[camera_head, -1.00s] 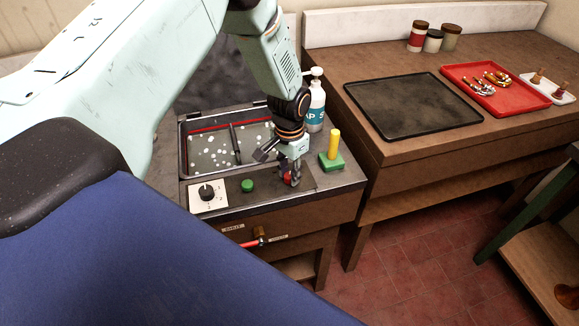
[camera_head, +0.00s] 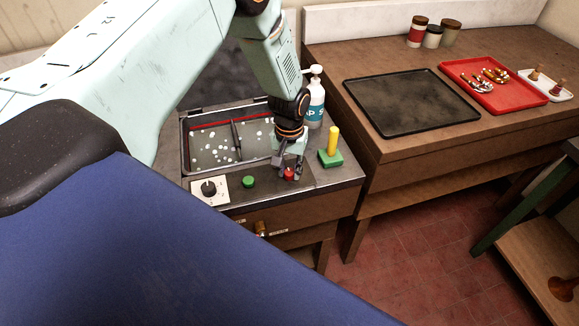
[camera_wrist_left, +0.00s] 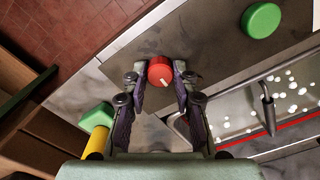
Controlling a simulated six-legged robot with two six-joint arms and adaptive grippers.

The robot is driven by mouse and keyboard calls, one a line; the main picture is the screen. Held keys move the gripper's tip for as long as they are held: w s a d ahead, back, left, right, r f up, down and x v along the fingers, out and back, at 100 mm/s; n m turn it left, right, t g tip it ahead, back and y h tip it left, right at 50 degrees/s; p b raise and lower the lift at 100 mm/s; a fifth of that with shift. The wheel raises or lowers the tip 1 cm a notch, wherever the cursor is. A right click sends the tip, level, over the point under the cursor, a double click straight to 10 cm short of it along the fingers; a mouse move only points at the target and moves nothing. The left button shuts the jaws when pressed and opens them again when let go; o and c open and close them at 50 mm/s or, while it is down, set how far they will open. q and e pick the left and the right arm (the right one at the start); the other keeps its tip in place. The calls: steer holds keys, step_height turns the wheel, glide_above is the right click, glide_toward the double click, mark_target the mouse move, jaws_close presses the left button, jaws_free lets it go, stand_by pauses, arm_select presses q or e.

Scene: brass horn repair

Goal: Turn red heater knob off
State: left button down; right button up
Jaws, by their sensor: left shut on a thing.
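The red heater knob (camera_head: 289,174) sits on the dark control panel at the front of the sink unit. In the left wrist view, the red knob (camera_wrist_left: 160,70) shows a white pointer mark toward the picture's lower right. My left gripper (camera_head: 290,171) reaches down from above and is shut on the knob, with one finger on each side in the left wrist view (camera_wrist_left: 160,75). The fingers partly hide the knob in the head view. My right gripper is not in view.
A green button (camera_head: 248,182) and a dial on a white plate (camera_head: 209,189) lie left of the knob. A green block with a yellow post (camera_head: 332,146) stands close on the right. A soap bottle (camera_head: 315,98) stands behind it. The sink (camera_head: 190,150) holds white bits.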

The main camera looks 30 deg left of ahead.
mark_target(289, 171)
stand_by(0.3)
arm_select(q)
steer(key=c, duration=1.1)
jaws_free()
steer(key=shift+o, duration=0.2)
steer(key=shift+r, duration=0.1)
step_height(289, 171, up, 12)
